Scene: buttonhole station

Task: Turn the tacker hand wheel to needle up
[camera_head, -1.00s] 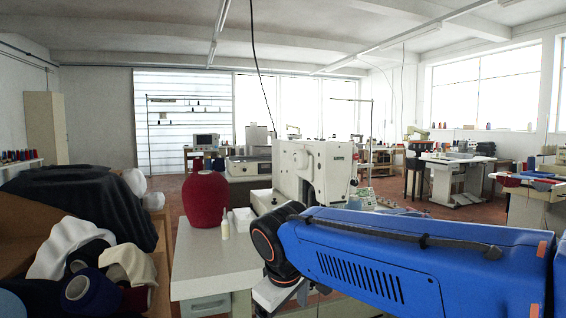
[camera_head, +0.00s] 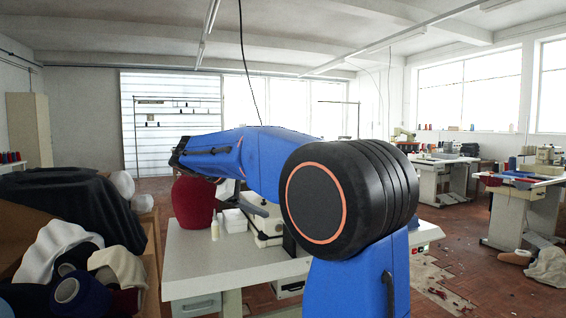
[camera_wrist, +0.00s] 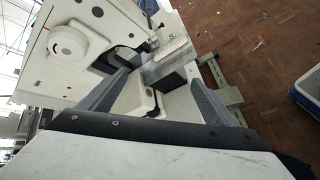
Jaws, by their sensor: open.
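The white tacker machine (camera_wrist: 95,40) fills the upper left of the wrist view, tilted in the picture. A round white wheel (camera_wrist: 70,45), which looks like the hand wheel, sits on its side face. My gripper (camera_wrist: 160,80) is open, its two grey fingers spread, with nothing held between them. The wheel lies to the left of the fingers, apart from them. In the head view my blue arm hides most of the tacker; only a low part of the machine (camera_head: 267,228) shows beneath it. The needle cannot be made out.
The tacker stands on a pale table (camera_head: 225,262). A dark red thread cone (camera_head: 193,205), a small white bottle (camera_head: 215,229) and a white box (camera_head: 234,219) stand on it. Cloth and spools (camera_head: 75,265) lie at left.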

